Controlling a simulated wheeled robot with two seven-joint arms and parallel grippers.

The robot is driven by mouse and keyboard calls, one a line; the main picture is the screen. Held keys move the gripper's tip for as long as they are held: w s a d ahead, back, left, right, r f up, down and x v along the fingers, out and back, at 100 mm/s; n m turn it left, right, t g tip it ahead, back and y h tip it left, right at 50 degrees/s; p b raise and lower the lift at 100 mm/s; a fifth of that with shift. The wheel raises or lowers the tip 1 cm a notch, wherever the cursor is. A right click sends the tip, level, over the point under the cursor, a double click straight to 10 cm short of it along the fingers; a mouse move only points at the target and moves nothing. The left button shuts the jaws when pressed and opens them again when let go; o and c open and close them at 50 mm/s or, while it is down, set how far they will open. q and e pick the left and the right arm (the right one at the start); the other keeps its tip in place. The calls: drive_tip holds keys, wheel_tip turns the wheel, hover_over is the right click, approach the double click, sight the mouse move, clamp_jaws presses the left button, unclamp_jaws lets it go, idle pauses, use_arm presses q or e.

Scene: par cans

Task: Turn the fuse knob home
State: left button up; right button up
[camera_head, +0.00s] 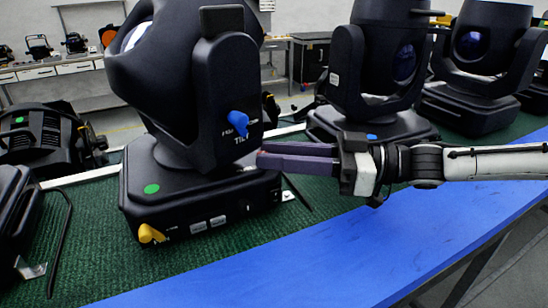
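A black moving-head lamp (215,85) stands upright on the green mat. A yellow knob (150,233) sits low on the front left of its base (185,205); the lettering beside it is too small to read. A blue knob (238,122) sits on the lamp's yoke, above a label that reads TILT. My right gripper (262,157) comes in from the right and points left, by the right side of this lamp. Its purple fingers lie together with nothing visible between them. It is well apart from the yellow knob in the picture. My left gripper is not in view.
More black lamps (375,70) stand behind and to the right, and others lie at the left (45,135). A black cable (66,235) lies at the left. The green mat (230,250) is clear before the lamp, up to the blue table edge (300,280).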

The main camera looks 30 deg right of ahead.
clamp_jaws()
drive_tip(key=g+b, duration=0.1)
drive_tip(key=b, duration=0.1)
drive_tip(key=f+n+y+b, duration=0.1)
drive_tip(key=b, duration=0.2)
drive_tip(key=shift+w+d+g, duration=0.2)
drive_tip(key=shift+w+g, duration=0.05)
drive_tip(key=shift+g, duration=0.15)
drive_tip(key=shift+w+r+n+g+y+b, duration=0.1)
drive_tip(key=shift+r+n+g+y+b, duration=0.1)
drive_tip(key=shift+n+g+y+b, duration=0.6)
drive_tip(key=shift+r+g+b, duration=0.25)
drive_tip(key=shift+g+b, duration=0.05)
drive_tip(key=shift+b, duration=0.1)
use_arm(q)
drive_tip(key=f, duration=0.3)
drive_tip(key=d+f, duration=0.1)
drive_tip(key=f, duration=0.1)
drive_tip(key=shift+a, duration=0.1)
use_arm(e)
drive_tip(key=shift+c, duration=0.2)
unclamp_jaws()
drive_tip(key=shift+o, duration=0.2)
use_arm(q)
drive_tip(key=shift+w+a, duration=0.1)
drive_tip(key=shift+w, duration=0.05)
